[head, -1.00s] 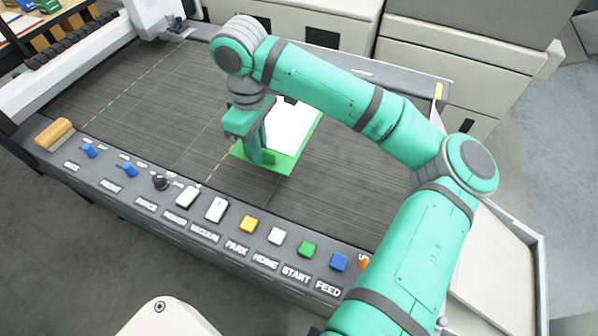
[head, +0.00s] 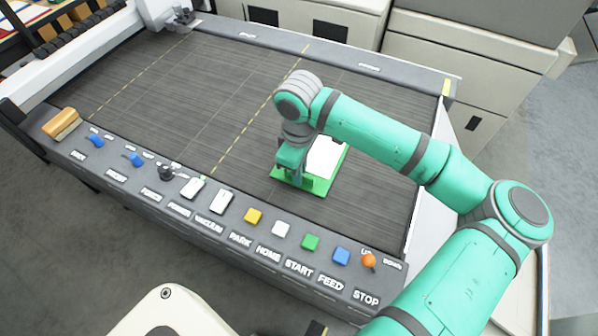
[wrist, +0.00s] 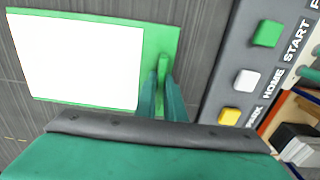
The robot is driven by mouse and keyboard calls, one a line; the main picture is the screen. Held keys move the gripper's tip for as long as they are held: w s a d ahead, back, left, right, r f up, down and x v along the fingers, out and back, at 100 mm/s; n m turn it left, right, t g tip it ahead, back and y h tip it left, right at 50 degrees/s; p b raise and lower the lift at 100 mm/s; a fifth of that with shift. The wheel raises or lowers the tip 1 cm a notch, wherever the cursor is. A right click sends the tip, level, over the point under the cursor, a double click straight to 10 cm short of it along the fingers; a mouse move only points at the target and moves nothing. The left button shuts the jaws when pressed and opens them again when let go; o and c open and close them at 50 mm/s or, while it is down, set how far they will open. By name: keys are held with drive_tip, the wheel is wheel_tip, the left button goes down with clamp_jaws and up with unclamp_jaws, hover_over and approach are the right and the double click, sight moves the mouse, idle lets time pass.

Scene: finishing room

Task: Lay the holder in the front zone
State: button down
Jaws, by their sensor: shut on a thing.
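The holder (head: 318,186) is a flat green board with a white sheet on it and a raised green grip at one end. It is over the dark bed (head: 372,205), right of the second yellow dashed line and near the control panel. My gripper (head: 291,174) points down at the holder's front-left end. In the wrist view, my gripper (wrist: 162,88) is shut on the upright green grip (wrist: 162,68), and the white sheet (wrist: 75,60) shows beside it. Whether the holder touches the bed or hangs just above it, I cannot tell. My wrist hides part of the holder.
The control panel (head: 225,232) runs along the bed's front edge, with a yellow button (head: 253,216), an orange switch (head: 369,260) and other controls. A wooden-backed brush or block (head: 62,124) sits at its left end. The bed's left and middle are clear.

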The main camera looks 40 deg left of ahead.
drive_tip(key=shift+f, duration=0.15)
drive_tip(key=c, duration=1.8)
unclamp_jaws()
drive_tip(key=shift+c, duration=0.2)
wheel_tip(320, 180, up, 12)
